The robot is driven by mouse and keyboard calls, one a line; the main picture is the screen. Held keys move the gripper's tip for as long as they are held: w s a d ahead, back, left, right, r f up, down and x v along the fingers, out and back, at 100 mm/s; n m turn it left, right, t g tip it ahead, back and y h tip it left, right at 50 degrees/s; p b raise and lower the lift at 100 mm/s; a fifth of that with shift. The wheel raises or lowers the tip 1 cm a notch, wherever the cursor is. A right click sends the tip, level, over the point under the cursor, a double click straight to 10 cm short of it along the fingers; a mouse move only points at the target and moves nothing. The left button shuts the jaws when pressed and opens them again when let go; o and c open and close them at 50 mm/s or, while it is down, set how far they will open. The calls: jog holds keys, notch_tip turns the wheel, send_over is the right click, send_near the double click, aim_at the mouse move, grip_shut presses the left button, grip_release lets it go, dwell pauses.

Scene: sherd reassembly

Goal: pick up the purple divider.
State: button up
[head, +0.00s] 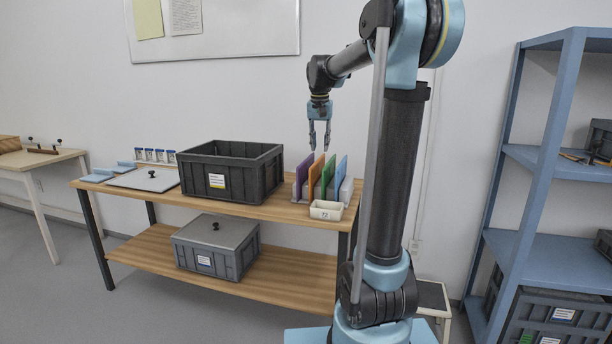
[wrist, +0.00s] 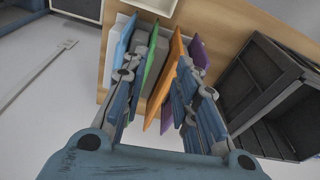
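The purple divider (head: 302,174) stands upright at the left end of a row of dividers in a light rack (head: 346,190) on the wooden table. In the wrist view the purple divider (wrist: 199,52) shows at the right end of the row, partly hidden behind my right-hand finger. My gripper (head: 319,147) is above the row, pointing down, with its fingers apart and nothing between them. In the wrist view my gripper (wrist: 160,65) has its fingers spread across the row, with the orange divider (wrist: 164,75) and part of the green divider (wrist: 156,58) seen between them.
A blue divider (head: 340,172) stands at the right end of the row. An open dark grey crate (head: 262,181) stands left of the rack. A small white bin (head: 326,210) sits in front of it.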

jog(key=m, duration=0.1)
send_near(307, 169)
jog(key=f, duration=0.3)
jog(key=w+f, duration=0.1)
jog(key=shift+a+f, duration=0.3)
jog(key=shift+f, duration=0.1)
jog(key=shift+w+d+f, duration=0.1)
jog(key=shift+w+f, duration=0.05)
jog(key=shift+f, duration=0.7)
jog(key=shift+w+d+f, duration=0.15)
jog(key=shift+f, duration=0.7)
jog(key=shift+w+d+f, duration=0.1)
jog(key=shift+w+f, duration=0.05)
jog(key=shift+f, duration=0.75)
grip_shut()
